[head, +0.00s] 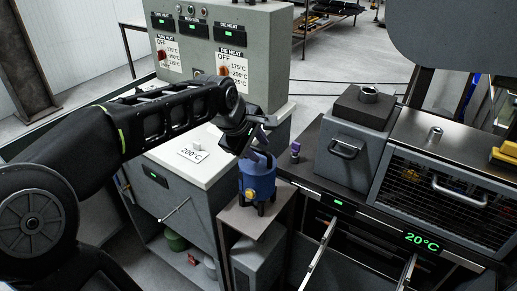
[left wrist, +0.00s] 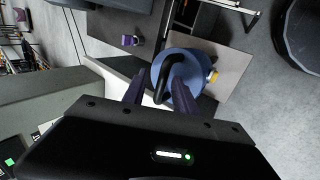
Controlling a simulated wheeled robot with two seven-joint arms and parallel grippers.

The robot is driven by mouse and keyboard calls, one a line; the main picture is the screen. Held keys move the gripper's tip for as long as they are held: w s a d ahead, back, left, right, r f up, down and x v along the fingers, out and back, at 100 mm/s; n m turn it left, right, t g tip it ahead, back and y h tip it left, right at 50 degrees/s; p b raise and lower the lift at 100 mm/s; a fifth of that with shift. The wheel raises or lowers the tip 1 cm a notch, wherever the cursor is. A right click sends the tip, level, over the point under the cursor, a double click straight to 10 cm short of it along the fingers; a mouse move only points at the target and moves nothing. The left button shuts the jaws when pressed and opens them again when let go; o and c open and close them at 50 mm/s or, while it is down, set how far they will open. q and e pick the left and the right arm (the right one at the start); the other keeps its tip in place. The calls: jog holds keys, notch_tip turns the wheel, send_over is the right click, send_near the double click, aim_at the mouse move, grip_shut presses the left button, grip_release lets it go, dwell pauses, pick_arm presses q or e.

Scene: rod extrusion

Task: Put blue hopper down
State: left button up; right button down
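The blue hopper (head: 258,183), with a yellow knob on its side and short dark legs, stands upright on a small stand (head: 240,219) in the head view. It also shows in the left wrist view (left wrist: 198,68), with its curved black handle (left wrist: 157,72) toward me. My left gripper (head: 259,157) is right over the hopper's top. In the left wrist view its fingers (left wrist: 160,91) are spread apart, with the handle between them and a gap showing beside it. My right gripper is in neither view.
A white-topped cabinet (head: 217,163) with a 200°C label stands left of the stand. A dark counter carries a small purple object (head: 295,150), a grey box with a handle (head: 350,148) and a mesh-fronted oven (head: 432,175). The control panel (head: 228,40) rises behind.

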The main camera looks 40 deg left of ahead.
pick_arm(q)
jog(key=v, duration=1)
jog(key=shift+s+r, duration=0.3)
jog(key=shift+w+f, duration=0.1)
